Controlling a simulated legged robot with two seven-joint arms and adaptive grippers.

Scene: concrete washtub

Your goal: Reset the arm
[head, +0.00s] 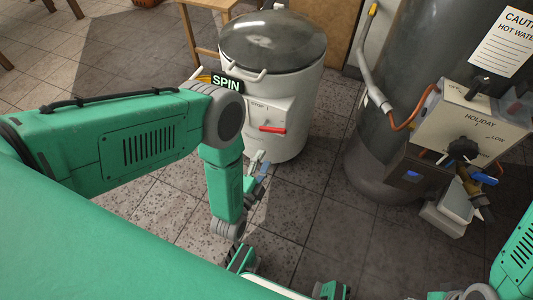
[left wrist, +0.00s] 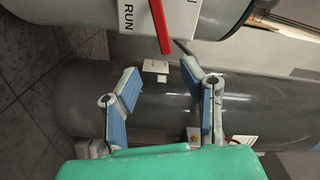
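My left gripper (head: 258,167) hangs at the end of the green left arm, just in front of the washtub's lower front. In the left wrist view its two blue-padded fingers (left wrist: 161,76) are spread apart with nothing held between them. The white washtub (head: 285,95) has a dark domed lid (head: 272,38) and a red lever (head: 272,128) on its front panel. In the left wrist view the red lever (left wrist: 159,27) is just beyond the fingertips, beside a "RUN" label; the fingers appear apart from it. My right gripper cannot be seen.
A black "SPIN" sign (head: 226,83) is at the tub's left. A tall grey water heater (head: 385,140) with a control box (head: 468,135) and orange cable stands at the right. A wooden stool (head: 205,25) is behind. The tiled floor (head: 325,230) between tub and heater is clear.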

